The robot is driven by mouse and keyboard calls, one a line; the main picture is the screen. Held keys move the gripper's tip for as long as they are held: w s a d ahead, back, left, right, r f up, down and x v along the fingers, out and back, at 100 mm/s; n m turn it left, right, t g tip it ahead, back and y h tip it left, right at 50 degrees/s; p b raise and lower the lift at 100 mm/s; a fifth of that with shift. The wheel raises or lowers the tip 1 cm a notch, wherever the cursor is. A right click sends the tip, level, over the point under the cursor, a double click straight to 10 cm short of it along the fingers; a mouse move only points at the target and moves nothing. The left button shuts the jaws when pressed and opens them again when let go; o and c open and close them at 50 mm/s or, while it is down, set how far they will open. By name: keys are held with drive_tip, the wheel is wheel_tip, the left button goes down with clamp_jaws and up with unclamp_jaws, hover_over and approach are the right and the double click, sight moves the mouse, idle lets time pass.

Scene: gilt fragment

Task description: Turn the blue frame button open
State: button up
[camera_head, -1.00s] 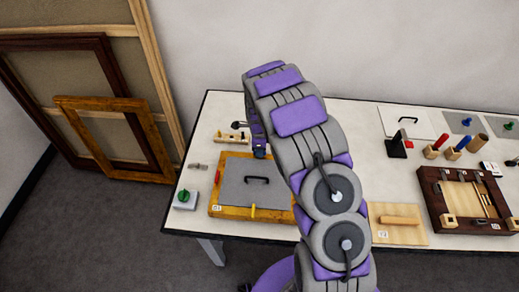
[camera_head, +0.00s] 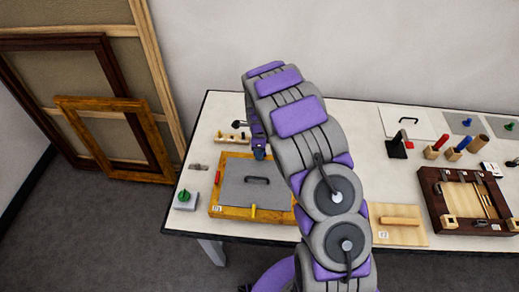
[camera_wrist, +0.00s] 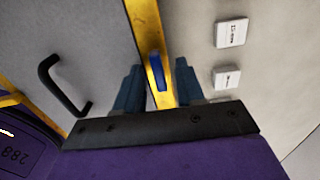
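The blue frame button (camera_wrist: 157,71) shows in the wrist view as a short blue bar on the gilt frame edge (camera_wrist: 146,32), lying roughly along that edge. My gripper (camera_wrist: 158,80) is open, with one blue-grey finger on each side of the button and a visible gap to each. Contact with the frame cannot be told. In the head view the gilt frame (camera_head: 228,213) lies flat on the table around a grey panel with a black handle (camera_head: 257,180). My gripper (camera_head: 259,153) is at the frame's far edge, mostly hidden by my arm. The blue button cannot be made out there.
A yellow button (camera_head: 253,211) and a red button (camera_head: 217,177) sit on other frame sides. A green knob on a pale block (camera_head: 185,199) stands left. A wooden rack (camera_head: 232,138) is beyond the frame. A dark tray (camera_head: 470,228) and tools occupy the right.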

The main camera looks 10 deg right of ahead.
wheel_tip(320, 180, up, 17)
drive_tip(key=p, duration=0.1)
idle(0.6)
drive_tip(key=shift+r, duration=0.1)
drive_tip(key=s+d+r+n+b, duration=0.1)
drive_tip(key=s+r+n, duration=0.35)
drive_tip(key=s, duration=0.55)
drive_tip(key=s+d+r+n+b, duration=0.15)
drive_tip(key=s+r+n, duration=0.3)
drive_tip(key=s, duration=0.45)
drive_tip(key=s+a+f+n+g+b, duration=0.1)
drive_tip(key=s+n, duration=0.5)
drive_tip(key=s, duration=0.5)
drive_tip(key=s+a+f+n+b, duration=0.1)
drive_tip(key=s+n, duration=0.5)
drive_tip(key=s, duration=0.5)
drive_tip(key=shift+s+f+n+g, duration=0.3)
drive_tip(key=shift+s+n+g, duration=0.05)
drive_tip(key=shift+n+g, duration=0.05)
